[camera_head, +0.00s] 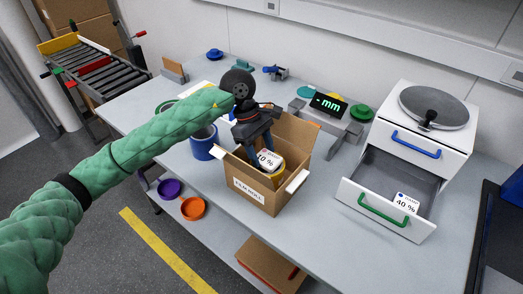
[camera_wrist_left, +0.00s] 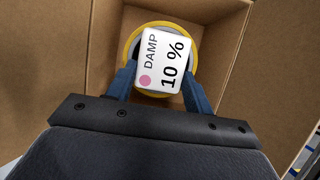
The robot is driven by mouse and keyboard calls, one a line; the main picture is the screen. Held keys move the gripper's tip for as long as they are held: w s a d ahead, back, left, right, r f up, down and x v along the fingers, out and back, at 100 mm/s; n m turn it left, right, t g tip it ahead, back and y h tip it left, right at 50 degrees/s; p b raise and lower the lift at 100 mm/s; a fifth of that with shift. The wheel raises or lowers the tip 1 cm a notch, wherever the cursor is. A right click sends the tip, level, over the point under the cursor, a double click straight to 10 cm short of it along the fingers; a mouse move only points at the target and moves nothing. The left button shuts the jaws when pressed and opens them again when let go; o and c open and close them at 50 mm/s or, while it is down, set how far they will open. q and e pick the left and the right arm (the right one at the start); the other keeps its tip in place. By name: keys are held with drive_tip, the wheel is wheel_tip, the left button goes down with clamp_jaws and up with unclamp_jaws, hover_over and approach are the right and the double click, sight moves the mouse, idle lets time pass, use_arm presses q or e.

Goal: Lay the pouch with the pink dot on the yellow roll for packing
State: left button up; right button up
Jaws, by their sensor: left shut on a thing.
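The pouch with the pink dot (camera_wrist_left: 163,62) is white and reads "DAMP 10 %". It also shows in the head view (camera_head: 267,159), inside the open cardboard box (camera_head: 262,195) labelled "FILM ROLL". My left gripper (camera_head: 260,152) points down into the box and is shut on the pouch, with its blue fingers on either side. The yellow roll (camera_wrist_left: 128,48) stands in the box directly under the pouch, and its rim shows around it. It also shows in the head view (camera_head: 278,174). I cannot tell whether the pouch touches the roll. My right gripper is out of view.
An open drawer (camera_head: 371,209) at right holds another pouch (camera_head: 406,203) marked "40 %". A blue mug (camera_head: 203,146) stands close left of the box. A scale with an "mm" display (camera_head: 328,105) is behind it. The table front right is clear.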

use_arm(q)
drive_tip(key=o, duration=1)
drive_tip(key=shift+o, duration=0.2)
drive_tip(key=b+v, duration=0.2)
drive_tip(key=v, duration=0.4)
drive_tip(key=shift+w+r, duration=0.1)
drive_tip(key=shift+b+v, duration=0.35)
drive_tip(key=shift+v, duration=0.45)
